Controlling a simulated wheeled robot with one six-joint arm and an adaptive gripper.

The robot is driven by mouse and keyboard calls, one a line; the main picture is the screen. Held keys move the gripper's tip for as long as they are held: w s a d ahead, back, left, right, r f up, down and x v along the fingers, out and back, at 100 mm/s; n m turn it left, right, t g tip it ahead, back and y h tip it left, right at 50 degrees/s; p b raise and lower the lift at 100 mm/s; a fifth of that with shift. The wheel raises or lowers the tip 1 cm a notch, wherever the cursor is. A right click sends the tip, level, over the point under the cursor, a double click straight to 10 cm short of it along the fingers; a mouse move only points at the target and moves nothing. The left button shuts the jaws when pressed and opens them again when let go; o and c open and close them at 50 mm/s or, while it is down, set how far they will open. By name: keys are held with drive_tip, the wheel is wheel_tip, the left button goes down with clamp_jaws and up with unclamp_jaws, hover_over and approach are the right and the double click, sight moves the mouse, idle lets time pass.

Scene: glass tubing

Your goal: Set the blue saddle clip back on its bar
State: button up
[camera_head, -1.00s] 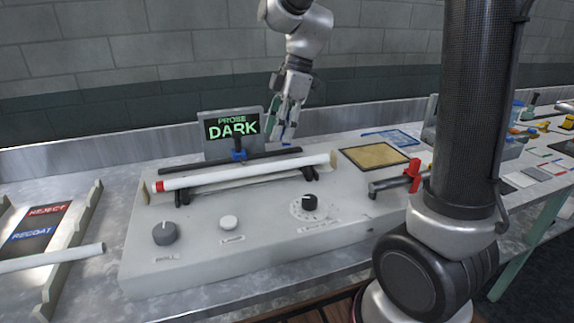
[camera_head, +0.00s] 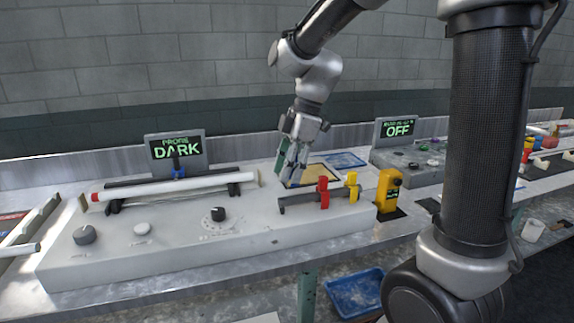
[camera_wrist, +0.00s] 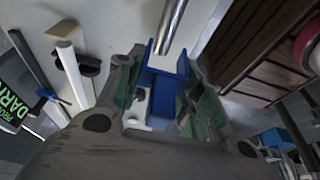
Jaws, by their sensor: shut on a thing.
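My gripper (camera_head: 294,180) points down just behind the left part of a short grey bar (camera_head: 300,199) at the right end of the console. In the wrist view the blue saddle clip (camera_wrist: 165,85) sits between the fingers of my gripper (camera_wrist: 168,100), which is shut on it. The clip's open, forked side faces the round metal bar (camera_wrist: 173,22). The bar's end appears close to the clip; I cannot tell whether they touch. A red clip (camera_head: 323,193) and a yellow clip (camera_head: 352,185) sit on the bar in the head view.
A white tube (camera_head: 170,186) lies on supports at the left, below the DARK screen (camera_head: 177,148). Another blue piece (camera_head: 178,165) is on the rear rail there. A yellow device (camera_head: 390,190) stands right of the bar.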

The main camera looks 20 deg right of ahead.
sight(287, 197)
drive_tip(key=shift+f, duration=4)
drive_tip(key=o, duration=0.8)
drive_tip(key=shift+o, duration=0.2)
drive_tip(key=shift+r, duration=0.15)
drive_tip(key=a+v, duration=0.1)
drive_tip(key=v, duration=1.6)
drive_tip(key=shift+a+r, duration=0.3)
drive_tip(key=shift+r, duration=0.15)
